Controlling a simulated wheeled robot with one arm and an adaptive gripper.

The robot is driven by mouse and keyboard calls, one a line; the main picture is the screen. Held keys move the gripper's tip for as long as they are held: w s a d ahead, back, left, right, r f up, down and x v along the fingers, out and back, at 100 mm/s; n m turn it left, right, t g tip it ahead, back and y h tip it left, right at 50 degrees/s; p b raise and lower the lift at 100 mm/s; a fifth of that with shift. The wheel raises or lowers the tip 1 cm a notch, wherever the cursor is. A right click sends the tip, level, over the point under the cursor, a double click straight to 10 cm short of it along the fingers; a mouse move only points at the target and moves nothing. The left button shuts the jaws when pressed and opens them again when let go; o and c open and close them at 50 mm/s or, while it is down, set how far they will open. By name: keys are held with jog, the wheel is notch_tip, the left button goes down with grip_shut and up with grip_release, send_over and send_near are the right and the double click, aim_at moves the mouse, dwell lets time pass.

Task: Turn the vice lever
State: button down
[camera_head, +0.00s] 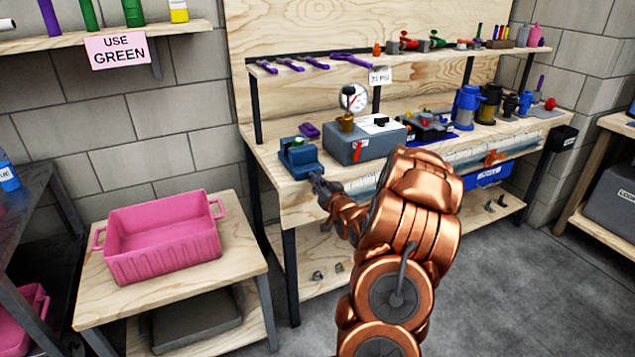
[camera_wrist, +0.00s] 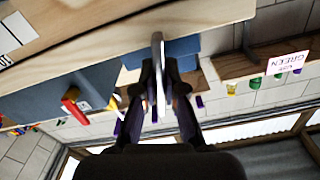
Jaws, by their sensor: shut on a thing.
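The blue vice (camera_head: 298,158) stands at the left front corner of the wooden workbench. My gripper (camera_head: 317,178) is at the vice's front side. In the wrist view, which is upside down, my gripper (camera_wrist: 160,75) has its two dark fingers closed around the grey metal vice lever (camera_wrist: 158,48). The blue vice body (camera_wrist: 182,48) shows behind the lever there. In the head view the lever is hidden or too small to tell apart from my gripper.
A grey box with a pressure gauge (camera_head: 353,97) stands right of the vice; its red handle (camera_wrist: 75,108) shows in the wrist view. A pink crate (camera_head: 160,240) sits on a low table at the left. A tool shelf (camera_head: 400,52) runs above the workbench. Grey floor is open at the lower right.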

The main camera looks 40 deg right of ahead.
jog(key=c, duration=1.2)
grip_release()
jog(key=shift+c, duration=0.2)
jog(key=v, duration=0.7)
jog(key=shift+s, duration=0.25)
jog(key=shift+a, duration=0.1)
jog(key=s+a+f+n+g+y, duration=0.1)
jog(key=a+f+n+g+y, duration=0.1)
jog(key=a+g, duration=0.5)
jog(key=s+a+f+n+g+y, duration=0.1)
jog(key=a+f+n+g, duration=0.1)
jog(key=a, duration=0.8)
jog(key=s+a+r+n+g+y, duration=0.15)
jog(key=s+a+g, duration=0.25)
jog(key=s+a, duration=0.5)
jog(key=s+a+r+g, duration=0.25)
jog(key=s+a, duration=0.45)
jog(key=s, duration=0.4)
jog(key=s+a+r+n+g+y, duration=0.15)
jog(key=s+a+g, duration=0.25)
jog(key=s+a, duration=0.5)
jog(key=s+p+v, duration=0.3)
jog(key=p+v, duration=1.1)
jog(key=v, duration=0.1)
jog(key=shift+s+d+r+t+p, duration=0.2)
jog(key=shift+s+r+t+p, duration=0.2)
jog(key=shift+r, duration=0.35)
